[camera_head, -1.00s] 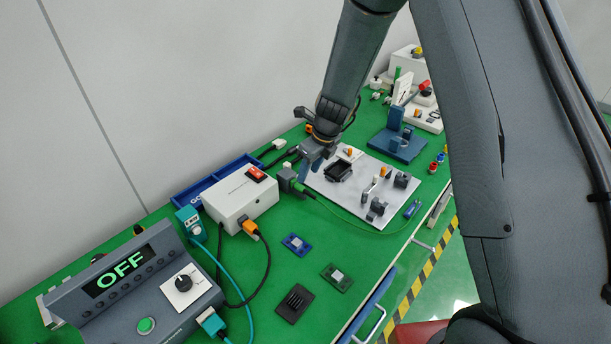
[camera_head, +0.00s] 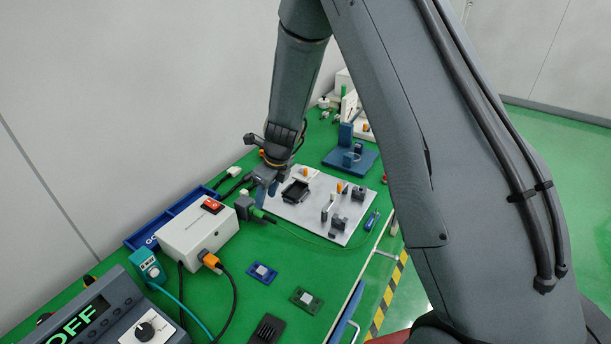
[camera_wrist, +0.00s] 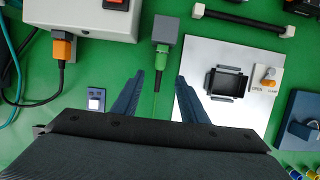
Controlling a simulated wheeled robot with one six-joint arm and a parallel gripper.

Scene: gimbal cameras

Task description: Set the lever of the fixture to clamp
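The fixture is a pale plate (camera_head: 310,222) on the green bench, with a black square nest (camera_head: 295,191) on it. It also shows at the right in the wrist view (camera_wrist: 195,60). A small lever with an orange part (camera_wrist: 268,83) stands on a white label right of the nest, above the words OPEN and CLAMP. I cannot tell which word it is set to. The lever also shows behind the nest in the head view (camera_head: 313,173). My gripper (camera_wrist: 160,76) is open and empty, left of the nest and away from the lever.
A grey block with a green plug (camera_wrist: 165,55) lies just ahead of my fingers, its thin green cable running between them. A white box with a red switch (camera_head: 212,206) stands left. A blue stand (camera_head: 350,158) is behind the plate. Small boards (camera_head: 262,272) lie in front.

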